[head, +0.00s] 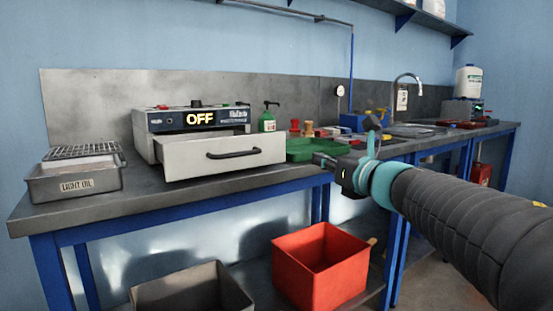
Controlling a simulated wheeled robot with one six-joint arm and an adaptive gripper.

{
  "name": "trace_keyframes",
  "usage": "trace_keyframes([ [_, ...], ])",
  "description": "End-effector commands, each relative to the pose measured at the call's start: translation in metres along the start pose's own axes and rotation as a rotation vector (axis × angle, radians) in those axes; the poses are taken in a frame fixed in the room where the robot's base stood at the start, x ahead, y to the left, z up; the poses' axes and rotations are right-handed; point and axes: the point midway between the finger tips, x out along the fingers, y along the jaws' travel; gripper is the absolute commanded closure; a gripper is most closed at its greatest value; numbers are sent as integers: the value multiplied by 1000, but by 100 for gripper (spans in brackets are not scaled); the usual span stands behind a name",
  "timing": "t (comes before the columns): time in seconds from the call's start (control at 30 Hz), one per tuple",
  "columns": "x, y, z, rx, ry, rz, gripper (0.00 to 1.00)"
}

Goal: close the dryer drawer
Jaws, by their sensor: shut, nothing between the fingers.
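The dryer (199,120) stands on the bench at the left, with "OFF" lit on its front panel. Its drawer (250,162) is pulled out toward me, with a white front and a black bar handle (234,153). The inside of the drawer is mostly hidden behind its front. My gripper (322,158) is shut and empty, to the right of the drawer front and apart from the handle. It is over the front part of the bench near a green tray.
Below are a red bin (318,275) and a grey bin (190,292). A sink tap (409,78) is farther right.

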Motion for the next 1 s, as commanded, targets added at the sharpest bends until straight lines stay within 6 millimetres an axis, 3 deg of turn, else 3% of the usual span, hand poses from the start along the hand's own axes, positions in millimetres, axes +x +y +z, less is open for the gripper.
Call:
trace_keyframes([
  [0.1,5,5,-6,-103,22,59,100],
  [0.27,17,8,-8,-131,30,78,100],
  [0.8,112,16,-10,-125,28,76,100],
  [1.0,136,17,-10,-126,27,75,100],
])
